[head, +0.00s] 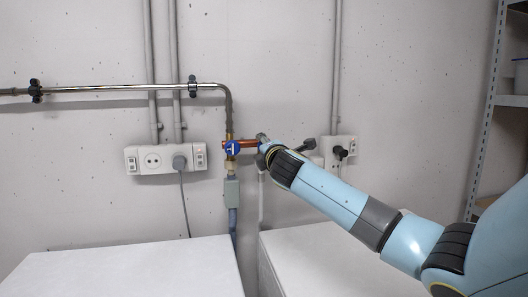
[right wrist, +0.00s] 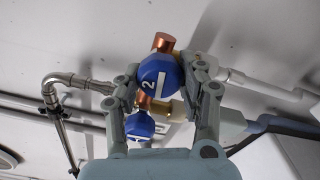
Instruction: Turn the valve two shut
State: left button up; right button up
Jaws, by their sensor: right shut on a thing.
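The blue knob of valve two (right wrist: 157,74), marked with a white 2 and a white line, sits between the fingers of my right gripper (right wrist: 165,80) in the right wrist view. The fingers are closed on it from both sides. In the head view my right gripper (head: 268,146) is at the pipe junction and hides valve two. The blue knob of valve one (head: 232,148) shows just left of it, on a copper and brass fitting. This second blue knob also shows in the right wrist view (right wrist: 140,125), below the held one. My left gripper is out of view.
A steel pipe (head: 120,88) runs along the wall and bends down to the valves. Wall sockets (head: 152,160) with a plug and cable are to the left, more (head: 345,148) to the right. Two white machine tops (head: 125,270) (head: 325,262) stand below with a gap between them.

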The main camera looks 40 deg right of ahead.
jog(key=shift+m, duration=0.8)
jog(key=o, duration=1.2)
jog(key=shift+s, duration=0.2)
jog(key=v, duration=1.1)
jog(key=shift+s+a, duration=0.15)
jog(key=shift+s, duration=0.15)
